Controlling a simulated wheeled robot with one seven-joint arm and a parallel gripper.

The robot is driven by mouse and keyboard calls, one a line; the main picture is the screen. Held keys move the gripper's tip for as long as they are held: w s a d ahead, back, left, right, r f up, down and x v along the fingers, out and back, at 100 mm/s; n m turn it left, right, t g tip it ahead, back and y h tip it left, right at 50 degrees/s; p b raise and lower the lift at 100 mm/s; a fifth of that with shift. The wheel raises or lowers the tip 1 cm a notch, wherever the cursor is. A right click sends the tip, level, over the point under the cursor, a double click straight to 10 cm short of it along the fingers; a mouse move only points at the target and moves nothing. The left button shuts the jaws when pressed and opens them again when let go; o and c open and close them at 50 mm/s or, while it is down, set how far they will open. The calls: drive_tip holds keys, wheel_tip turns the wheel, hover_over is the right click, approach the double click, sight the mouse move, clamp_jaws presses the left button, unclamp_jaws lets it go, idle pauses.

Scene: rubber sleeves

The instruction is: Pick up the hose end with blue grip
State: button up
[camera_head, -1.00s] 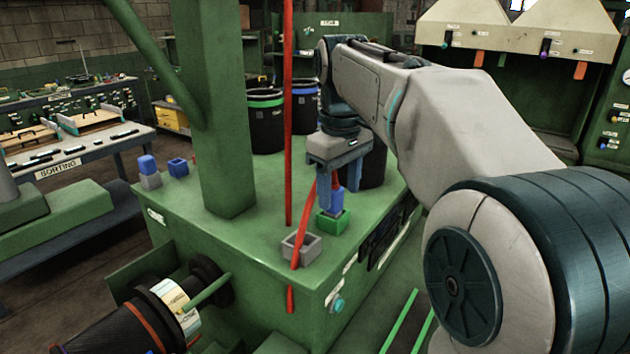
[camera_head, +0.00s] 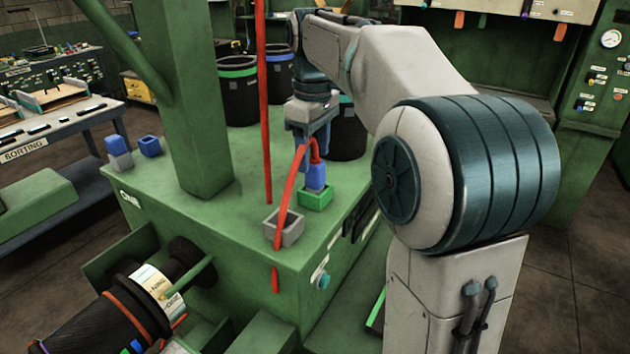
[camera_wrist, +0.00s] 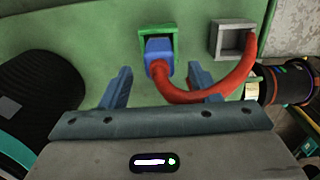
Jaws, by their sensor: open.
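The blue grip (camera_head: 314,178) of the hose end stands upright in a green square socket (camera_head: 316,199) on the green machine top. The red hose (camera_head: 289,199) leaves the grip's top and arcs down to a grey socket (camera_head: 284,232). My gripper (camera_head: 311,148) is above the blue grip, fingers spread and empty. In the wrist view the blue grip (camera_wrist: 158,50) and red hose (camera_wrist: 205,96) show between and just beyond the fingertips of my gripper (camera_wrist: 159,72). Whether the fingers touch the hose cannot be told.
A thick green post (camera_head: 200,110) and a thin red vertical hose (camera_head: 265,110) rise left of my gripper. Another blue piece in a grey socket (camera_head: 120,158) and a blue socket (camera_head: 150,147) sit at the far left edge. Black bins (camera_head: 238,95) stand behind.

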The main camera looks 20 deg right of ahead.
sight(315, 182)
drive_tip(key=shift+s+d+f+p, duration=0.1)
drive_tip(key=shift+f+p, duration=0.1)
drive_tip(key=shift+f, duration=1.2)
drive_tip(key=shift+d+f+p, duration=0.1)
drive_tip(key=shift+f+p, duration=0.05)
drive_tip(key=shift+f, duration=1.25)
drive_tip(key=c, duration=1.1)
